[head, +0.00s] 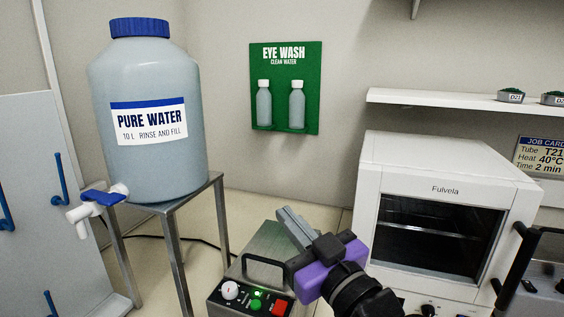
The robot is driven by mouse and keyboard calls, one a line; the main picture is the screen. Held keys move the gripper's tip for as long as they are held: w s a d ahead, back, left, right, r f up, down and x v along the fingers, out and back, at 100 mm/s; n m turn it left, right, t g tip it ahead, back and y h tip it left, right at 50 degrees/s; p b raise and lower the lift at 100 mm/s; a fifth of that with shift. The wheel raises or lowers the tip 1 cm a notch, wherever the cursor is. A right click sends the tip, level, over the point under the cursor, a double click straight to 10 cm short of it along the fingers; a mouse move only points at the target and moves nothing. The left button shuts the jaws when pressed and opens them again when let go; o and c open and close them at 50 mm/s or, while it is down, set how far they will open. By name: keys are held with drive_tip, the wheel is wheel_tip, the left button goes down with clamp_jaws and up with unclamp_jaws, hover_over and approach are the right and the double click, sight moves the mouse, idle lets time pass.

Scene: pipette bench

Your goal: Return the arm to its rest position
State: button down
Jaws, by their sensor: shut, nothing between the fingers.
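My gripper (294,228) shows at the lower middle of the head view. Its grey fingers are together and empty, pointing up and to the left. The purple and black wrist of my arm reaches in from the bottom edge. The gripper is in front of a metal box (276,241) with a black handle, a white knob, a green button and a red switch, and it hides part of that box. I cannot tell whether it touches the box.
A large water bottle (150,160) with a tap stands on a metal stand (193,198) at left. A white oven (448,160) marked Fulvela stands at right, under a shelf (440,103) with small labelled dishes. A green eye wash board (284,72) hangs behind.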

drive_tip(key=s+d+f+m+t+h, duration=0.3)
drive_tip(key=s+d+f+m+h, duration=0.6)
drive_tip(key=s+d+f, duration=0.6)
drive_tip(key=s+d+f+g, duration=0.1)
drive_tip(key=s+f, duration=0.2)
drive_tip(key=s, duration=0.6)
drive_tip(key=s+d+f+n+g, duration=0.1)
drive_tip(key=s+f, duration=0.3)
drive_tip(key=s, duration=0.5)
drive_tip(key=s+d+f+g, duration=0.1)
drive_tip(key=s+f+g, duration=0.2)
drive_tip(key=s, duration=0.6)
drive_tip(key=shift+d+f+h, duration=0.4)
